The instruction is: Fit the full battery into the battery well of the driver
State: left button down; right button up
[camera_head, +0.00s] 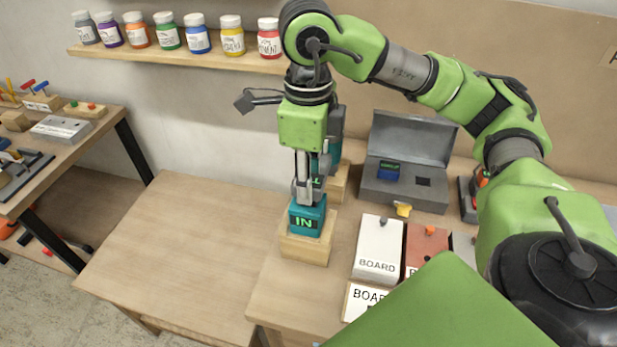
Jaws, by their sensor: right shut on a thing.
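My right gripper (308,200) points straight down and is shut on a teal block (306,222) with green letters "IN" on its front. The teal block is at the top of a light wooden stand (305,250); I cannot tell whether it rests in it or is just above it. Behind the gripper, another teal piece stands at a second wooden stand (338,187), mostly hidden. I cannot tell from the markings which is the full battery. An orange and black tool (480,180), partly hidden by my right arm, may be the driver; its battery well does not show. My left gripper is out of view.
An open grey case (405,190) with a blue item stands at the back. A white box marked "BOARD" (379,245) and a reddish box (424,250) lie right of the stand. The left table (180,250) is clear. A shelf (175,53) holds several paint jars.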

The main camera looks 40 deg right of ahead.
jog(key=shift+f+b, duration=0.9)
jog(key=shift+f, duration=0.15)
jog(key=o, duration=1.3)
jog(key=shift+r, duration=0.15)
jog(key=shift+r, duration=5.9)
